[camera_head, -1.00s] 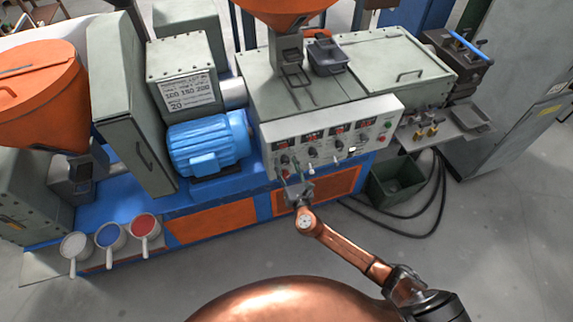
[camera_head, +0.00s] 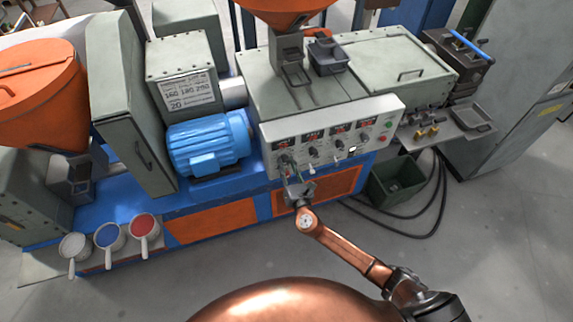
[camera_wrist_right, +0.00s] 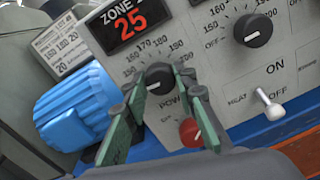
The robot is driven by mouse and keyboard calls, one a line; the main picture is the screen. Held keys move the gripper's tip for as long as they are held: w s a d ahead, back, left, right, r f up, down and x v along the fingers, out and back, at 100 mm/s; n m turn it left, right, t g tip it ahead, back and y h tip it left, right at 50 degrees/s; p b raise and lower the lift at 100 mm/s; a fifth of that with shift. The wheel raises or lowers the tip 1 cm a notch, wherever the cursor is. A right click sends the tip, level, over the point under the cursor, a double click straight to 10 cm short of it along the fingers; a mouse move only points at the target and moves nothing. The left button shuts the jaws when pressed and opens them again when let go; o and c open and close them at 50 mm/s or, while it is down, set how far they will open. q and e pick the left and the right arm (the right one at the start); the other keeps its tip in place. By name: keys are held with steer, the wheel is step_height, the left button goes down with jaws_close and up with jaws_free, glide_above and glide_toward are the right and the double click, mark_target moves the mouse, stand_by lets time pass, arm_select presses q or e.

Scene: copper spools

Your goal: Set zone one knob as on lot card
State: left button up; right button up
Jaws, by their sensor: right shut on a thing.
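The white control panel (camera_head: 375,118) is on the front of the machine. My right gripper (camera_head: 290,166) is up against its left part. In the right wrist view my right gripper (camera_wrist_right: 160,88), with green finger pads, is shut on a black knob (camera_wrist_right: 158,73). The knob sits in a printed scale with marks such as 170 and 180, below a red display (camera_wrist_right: 131,23) reading 25. The display's zone number is partly cut off. The fingers hide part of the scale. The lot card (camera_head: 187,94) appears to read 160 180 200 and 20. My left gripper is not in view.
A red knob (camera_wrist_right: 191,131) is close to the right finger. Another black knob (camera_wrist_right: 253,30) and a white toggle switch (camera_wrist_right: 269,104) are farther right. A blue motor (camera_head: 208,142) stands left of the panel. A dark green bin (camera_head: 396,184) is on the floor.

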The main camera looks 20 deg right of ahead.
steer(key=shift+f+m+b, duration=0.2)
steer(key=shift+m+b, duration=0.6)
steer(key=shift+m, duration=0.4)
steer(key=m+b, duration=0.1)
steer(key=m, duration=0.1)
steer(key=shift+m+b, duration=0.3)
steer(key=m+b, duration=0.1)
steer(key=m, duration=0.1)
steer(key=shift+m, duration=0.3)
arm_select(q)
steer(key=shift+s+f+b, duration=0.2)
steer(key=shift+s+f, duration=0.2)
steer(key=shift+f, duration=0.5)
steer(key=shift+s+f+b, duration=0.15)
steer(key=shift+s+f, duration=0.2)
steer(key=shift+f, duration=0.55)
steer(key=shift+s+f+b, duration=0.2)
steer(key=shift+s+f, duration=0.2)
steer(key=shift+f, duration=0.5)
arm_select(e)
steer(key=shift+r+m, duration=0.2)
steer(key=shift+m, duration=1.2)
steer(key=o, duration=1.2)
steer(key=shift+c, duration=0.2)
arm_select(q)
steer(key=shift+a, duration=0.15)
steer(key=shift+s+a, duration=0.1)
arm_select(e)
steer(key=shift+s, duration=0.1)
